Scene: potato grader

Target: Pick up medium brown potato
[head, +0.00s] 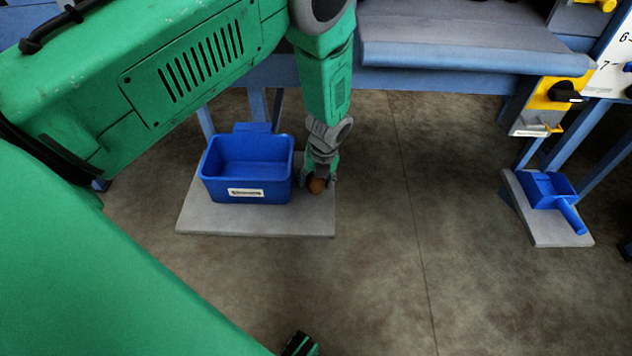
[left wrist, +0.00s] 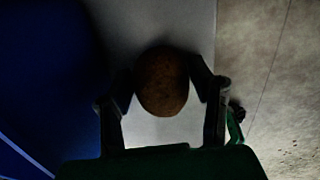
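The brown potato (head: 317,186) is at the right side of the grey slab, right of the blue bin (head: 245,193). It also shows in the left wrist view (left wrist: 162,82), rounded and dark brown. My left gripper (head: 319,181) points down over it, with one finger on each side. In the left wrist view both fingertips (left wrist: 163,85) appear to touch the potato's sides, so the gripper looks shut on it. Whether the potato rests on the slab or is slightly above it, I cannot tell.
The blue bin stands close left of my left gripper on the grey slab (head: 255,222). A blue-framed grey machine bed (head: 460,45) is behind. A blue scoop (head: 550,190) lies on another slab at right. The middle floor is clear.

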